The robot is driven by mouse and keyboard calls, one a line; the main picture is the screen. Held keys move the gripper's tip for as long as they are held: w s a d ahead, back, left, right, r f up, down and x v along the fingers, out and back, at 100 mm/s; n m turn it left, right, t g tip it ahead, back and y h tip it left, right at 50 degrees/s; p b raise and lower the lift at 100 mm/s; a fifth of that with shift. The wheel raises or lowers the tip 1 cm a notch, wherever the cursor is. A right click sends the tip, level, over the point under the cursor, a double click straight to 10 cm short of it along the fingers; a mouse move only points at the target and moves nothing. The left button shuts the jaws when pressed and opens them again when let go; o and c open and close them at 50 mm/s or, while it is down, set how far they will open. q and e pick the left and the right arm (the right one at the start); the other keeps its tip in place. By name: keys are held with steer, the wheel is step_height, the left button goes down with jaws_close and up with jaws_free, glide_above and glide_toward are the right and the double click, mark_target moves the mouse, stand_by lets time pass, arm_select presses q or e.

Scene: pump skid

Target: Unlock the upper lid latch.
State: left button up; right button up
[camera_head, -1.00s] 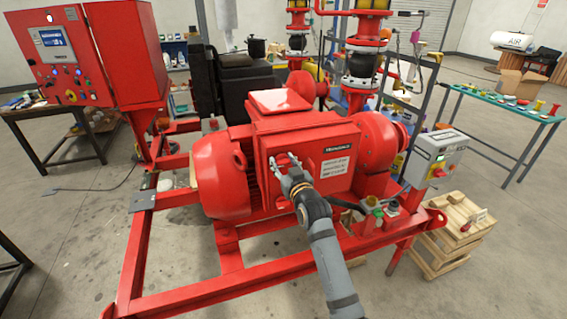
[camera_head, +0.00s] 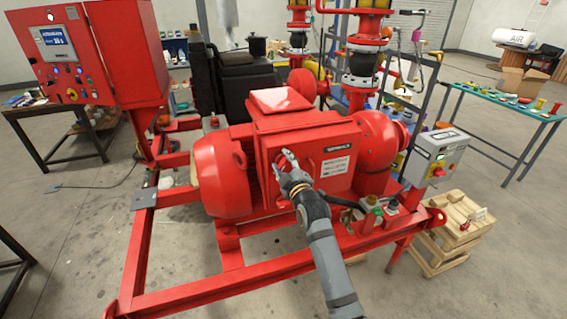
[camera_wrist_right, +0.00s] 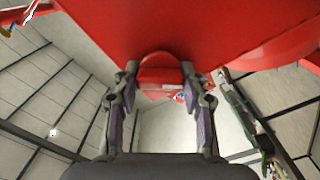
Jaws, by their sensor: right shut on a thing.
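The red box on the motor (camera_head: 333,142) has a front lid with a name plate and a white label. My right gripper (camera_head: 285,158) is at the left part of this lid. In the wrist view a red rounded piece, the upper lid latch (camera_wrist_right: 160,72), sits between the two fingers of my right gripper (camera_wrist_right: 160,85). The gripper is shut on this latch. In the head view the gripper's fingers and wrist mostly cover the latch, and its turn angle cannot be told. My left gripper is out of view.
The red motor body (camera_head: 222,175) bulges to the left of the box. The red skid frame (camera_head: 210,292) runs below and in front. A grey switch box (camera_head: 437,155) stands to the right, above a wooden crate (camera_head: 452,235). A red control cabinet (camera_head: 125,50) is at upper left.

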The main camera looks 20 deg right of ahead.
steer(key=n, duration=0.7)
steer(key=shift+f, duration=0.15)
stand_by(0.6)
steer(key=o, duration=1.2)
steer(key=shift+a, duration=0.1)
steer(key=shift+c, duration=0.2)
steer(key=s, duration=1.2)
steer(key=shift+d, duration=0.25)
